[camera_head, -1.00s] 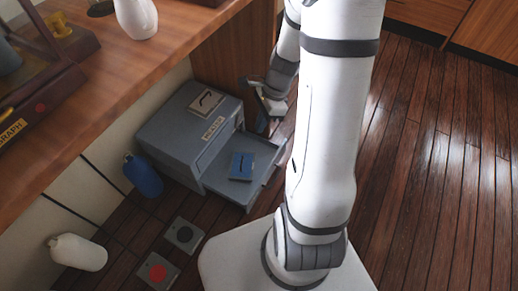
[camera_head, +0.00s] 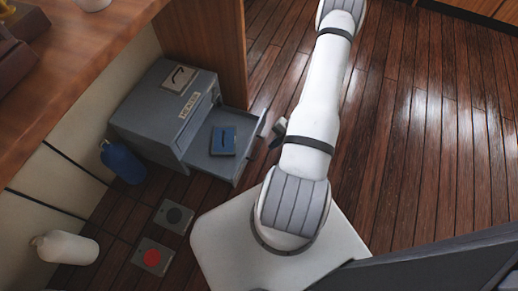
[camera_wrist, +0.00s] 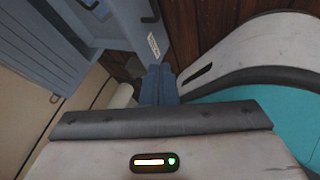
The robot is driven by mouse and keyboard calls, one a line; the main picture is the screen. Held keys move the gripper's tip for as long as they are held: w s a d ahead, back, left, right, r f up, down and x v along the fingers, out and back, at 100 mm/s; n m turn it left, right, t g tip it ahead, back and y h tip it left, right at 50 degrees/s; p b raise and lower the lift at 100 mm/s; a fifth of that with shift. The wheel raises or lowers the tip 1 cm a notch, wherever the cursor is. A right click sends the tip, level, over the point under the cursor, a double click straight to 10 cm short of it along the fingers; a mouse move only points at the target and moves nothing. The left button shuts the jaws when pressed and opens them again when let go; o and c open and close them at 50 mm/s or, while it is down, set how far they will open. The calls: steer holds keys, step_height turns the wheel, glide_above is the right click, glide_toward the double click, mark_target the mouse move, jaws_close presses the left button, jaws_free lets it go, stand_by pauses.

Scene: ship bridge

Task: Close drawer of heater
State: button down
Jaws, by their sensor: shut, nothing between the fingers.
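The heater (camera_head: 150,122) is a grey box with a label, standing on the floor against the counter in the head view. Its drawer (camera_head: 212,168) is pulled out toward the right. A blue flat item (camera_head: 222,141) lies in the drawer. My gripper (camera_head: 278,132) shows only partly beside my arm, just outside the drawer's front; the rest is hidden. In the wrist view my gripper (camera_wrist: 158,80) has its fingers together and empty. A blue-grey panel with a small white label (camera_wrist: 152,45), seemingly the drawer, is close ahead of them. Contact cannot be told.
A blue bottle (camera_head: 122,162) and a white bottle (camera_head: 66,247) are on the floor left of the heater. Two square plates, one with a black disc (camera_head: 173,216) and one with a red disc (camera_head: 151,257), lie in front. The wooden floor (camera_head: 420,150) on the right is clear.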

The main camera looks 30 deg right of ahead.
steer(key=b, duration=0.5)
glide_toward(244, 159)
step_height(244, 159, down, 5)
steer(key=s, duration=0.3)
steer(key=shift+w+a+r+b, duration=0.2)
steer(key=shift+w+a, duration=0.5)
steer(key=shift+w, duration=0.15)
steer(key=shift+w+a+r+b, duration=0.2)
steer(key=shift+w+a, duration=0.55)
steer(key=shift+w, duration=0.1)
steer(key=shift+w, duration=0.1)
